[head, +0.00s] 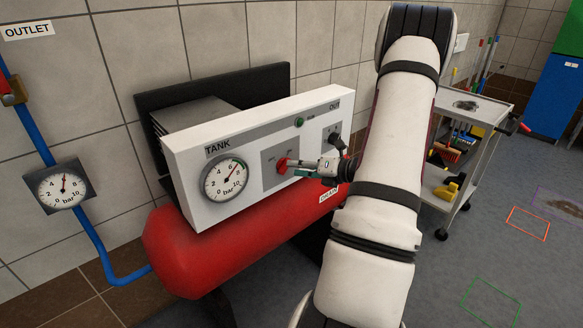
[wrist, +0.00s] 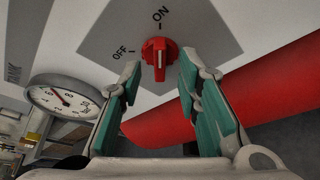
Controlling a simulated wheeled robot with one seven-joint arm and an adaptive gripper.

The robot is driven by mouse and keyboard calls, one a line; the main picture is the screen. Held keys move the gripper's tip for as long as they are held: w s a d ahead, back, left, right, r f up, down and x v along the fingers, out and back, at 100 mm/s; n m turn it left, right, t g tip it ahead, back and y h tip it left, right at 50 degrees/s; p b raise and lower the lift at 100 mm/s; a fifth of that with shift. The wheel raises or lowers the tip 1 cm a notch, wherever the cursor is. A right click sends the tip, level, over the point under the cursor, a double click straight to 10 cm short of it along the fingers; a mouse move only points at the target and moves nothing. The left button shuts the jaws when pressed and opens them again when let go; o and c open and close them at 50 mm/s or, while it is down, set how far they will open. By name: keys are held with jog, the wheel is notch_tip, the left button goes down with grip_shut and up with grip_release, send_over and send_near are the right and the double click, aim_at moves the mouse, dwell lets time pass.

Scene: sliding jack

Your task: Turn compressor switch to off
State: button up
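The compressor switch is a red rotary knob (wrist: 158,58) on a grey square of the white control panel (head: 190,160). In the wrist view its raised grip stands upright, in line with the ON mark (wrist: 161,14). The OFF mark (wrist: 121,52) is to its left. In the head view the knob (head: 282,165) shows just left of my gripper (head: 298,170). In the wrist view my gripper (wrist: 160,72) is open, with one teal-padded finger on each side of the knob. Gaps show between the fingers and the knob; contact is not visible.
The red compressor tank (head: 185,245) lies below the panel. The TANK gauge (head: 226,180) is left of the switch, and a black OUT knob (head: 335,139) is right of it. A wall gauge (head: 62,186) sits on a blue pipe. A tool cart (head: 478,105) stands to the right.

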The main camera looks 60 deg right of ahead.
aim_at(285, 166)
jog(key=shift+x, duration=1.35)
jog(key=shift+c, duration=0.2)
grip_shut()
